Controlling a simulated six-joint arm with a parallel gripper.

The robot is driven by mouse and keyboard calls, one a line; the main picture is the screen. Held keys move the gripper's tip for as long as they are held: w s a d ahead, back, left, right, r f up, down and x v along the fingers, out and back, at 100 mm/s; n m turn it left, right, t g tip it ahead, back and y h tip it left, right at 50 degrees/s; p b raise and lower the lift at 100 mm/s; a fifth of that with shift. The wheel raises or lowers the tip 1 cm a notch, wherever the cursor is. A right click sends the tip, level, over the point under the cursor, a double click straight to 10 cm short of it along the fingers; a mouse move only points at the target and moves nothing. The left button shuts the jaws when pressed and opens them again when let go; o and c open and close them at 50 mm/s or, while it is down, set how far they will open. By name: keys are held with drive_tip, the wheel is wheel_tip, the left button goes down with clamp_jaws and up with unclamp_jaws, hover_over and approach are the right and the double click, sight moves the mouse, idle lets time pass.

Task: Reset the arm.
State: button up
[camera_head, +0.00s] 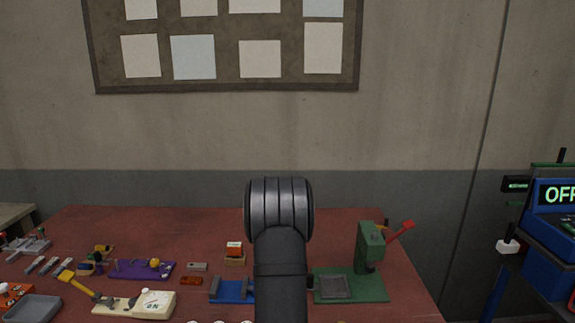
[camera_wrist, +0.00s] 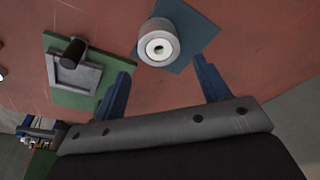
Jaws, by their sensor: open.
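My arm (camera_head: 280,260) rises in the middle of the head view, and its dark links hide part of the red workbench behind it. My gripper (camera_wrist: 162,66) shows in the wrist view, with two blue fingers spread wide apart and nothing between them. A grey cylinder with a white top (camera_wrist: 158,47) stands on a dark blue-grey square plate (camera_wrist: 199,32) just beyond the fingertips. It appears apart from both fingers. I cannot make out the gripper in the head view.
The red workbench (camera_head: 190,228) holds a green press (camera_head: 370,250) with a red lever, a blue fixture (camera_head: 232,291), a purple rack (camera_head: 140,270), a yellow-handled hammer (camera_head: 78,284) and a cream box (camera_head: 135,305). A blue machine reading "OFF" (camera_head: 557,194) stands right. Space above the bench is clear.

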wheel_tip(320, 180, up, 6)
drive_tip(key=f, duration=0.8)
drive_tip(key=w+d+f, duration=0.1)
drive_tip(key=f, duration=0.3)
drive_tip(key=shift+f, duration=0.35)
wheel_tip(320, 180, up, 4)
drive_tip(key=shift+d+r, duration=0.1)
drive_tip(key=shift+r, duration=0.15)
drive_tip(key=s+d+r+m+g+h, duration=0.1)
drive_tip(key=s+d+r+m, duration=0.35)
drive_tip(key=d, duration=0.25)
drive_tip(key=s+d+r+m+g+h, duration=0.1)
drive_tip(key=s+d+r+m+h, duration=0.15)
drive_tip(key=s+d+m, duration=0.35)
drive_tip(key=shift+n+y, duration=0.25)
drive_tip(key=shift+n, duration=0.4)
drive_tip(key=f, duration=0.5)
drive_tip(key=d+f, duration=0.1)
drive_tip(key=f, duration=0.2)
drive_tip(key=shift+s+f, duration=0.1)
drive_tip(key=shift+s, duration=0.1)
